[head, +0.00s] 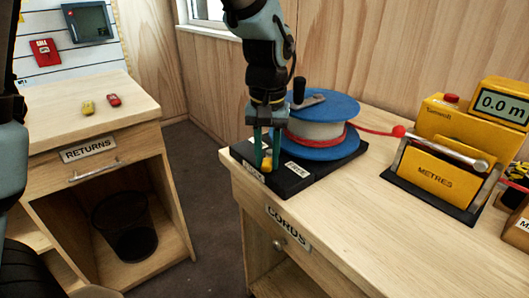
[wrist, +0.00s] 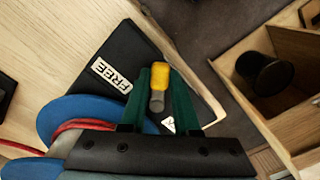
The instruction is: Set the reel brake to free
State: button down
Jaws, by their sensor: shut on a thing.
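The cord reel (head: 318,110) has blue flanges and a crank, and stands on a black base (head: 325,172) on the CORDS cabinet. The brake lever's yellow knob (head: 265,164) sits by the label at the base's left corner, which seems to read LOCK (head: 253,173). The FREE label (head: 297,169) lies to its right. In the wrist view the yellow knob (wrist: 165,70) and its grey stem are between my green fingers, with the FREE label (wrist: 112,75) to the left. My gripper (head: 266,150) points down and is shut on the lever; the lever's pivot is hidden.
Red cord runs right from the reel to a yellow METRES counter (head: 437,177) showing 0.0 m. A RETURNS cabinet (head: 95,130) with two small items on top stands left, across a floor gap. A dark bin (head: 125,225) stands in it.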

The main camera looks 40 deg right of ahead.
aim_at(269, 162)
jog(key=shift+d+n, duration=0.15)
jog(key=shift+n, duration=0.25)
jog(key=c, duration=0.6)
grip_release()
jog(key=shift+s, duration=0.1)
jog(key=shift+c, duration=0.2)
notch_tip(269, 162, up, 11)
jog(key=shift+b, duration=0.4)
jog(key=shift+f, duration=0.1)
